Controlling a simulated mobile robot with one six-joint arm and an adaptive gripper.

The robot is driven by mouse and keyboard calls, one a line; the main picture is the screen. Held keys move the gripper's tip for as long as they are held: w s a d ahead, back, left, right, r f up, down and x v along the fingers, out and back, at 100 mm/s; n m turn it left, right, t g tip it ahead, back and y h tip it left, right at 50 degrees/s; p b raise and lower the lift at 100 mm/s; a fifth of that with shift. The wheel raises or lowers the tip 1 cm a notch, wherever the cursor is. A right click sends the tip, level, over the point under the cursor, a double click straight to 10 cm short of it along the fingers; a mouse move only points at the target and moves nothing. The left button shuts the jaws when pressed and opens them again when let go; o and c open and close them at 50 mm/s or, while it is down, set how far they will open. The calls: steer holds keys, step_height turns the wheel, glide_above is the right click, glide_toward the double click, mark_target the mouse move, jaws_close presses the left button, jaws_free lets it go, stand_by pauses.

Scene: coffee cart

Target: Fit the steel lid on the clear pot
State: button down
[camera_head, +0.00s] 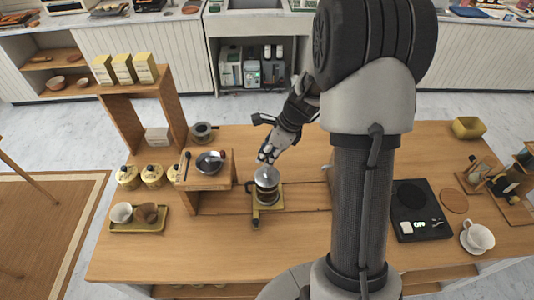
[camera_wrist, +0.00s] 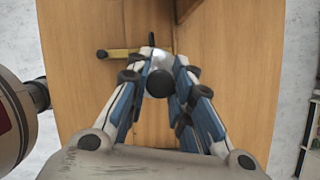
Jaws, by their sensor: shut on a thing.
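The steel lid (camera_head: 266,174) is a shiny disc at the top of the clear pot (camera_head: 267,194), in the middle of the table. The pot stands on a yellowish base, with dark contents or bands behind its wall. I cannot tell whether the lid is seated or just above the rim. My gripper (camera_head: 268,157) comes down from above and behind, shut on the lid. In the wrist view, my gripper (camera_wrist: 164,62) has its fingers on both sides of the lid (camera_wrist: 160,58) and its round black knob (camera_wrist: 160,83). The pot is mostly hidden there.
A small wooden stand (camera_head: 207,184) with a dark bowl (camera_head: 209,162) is close left of the pot. Several yellow canisters (camera_head: 152,177) and a tray with cups (camera_head: 138,225) are farther left. A black scale (camera_head: 419,211) lies at the right. The table front is clear.

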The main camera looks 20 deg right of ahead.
steer(key=shift+f+b, duration=0.45)
steer(key=shift+f, duration=0.2)
steer(key=c, duration=1.7)
jaws_free()
steer(key=shift+r, duration=0.15)
steer(key=p+v, duration=0.9)
steer(key=v, duration=0.2)
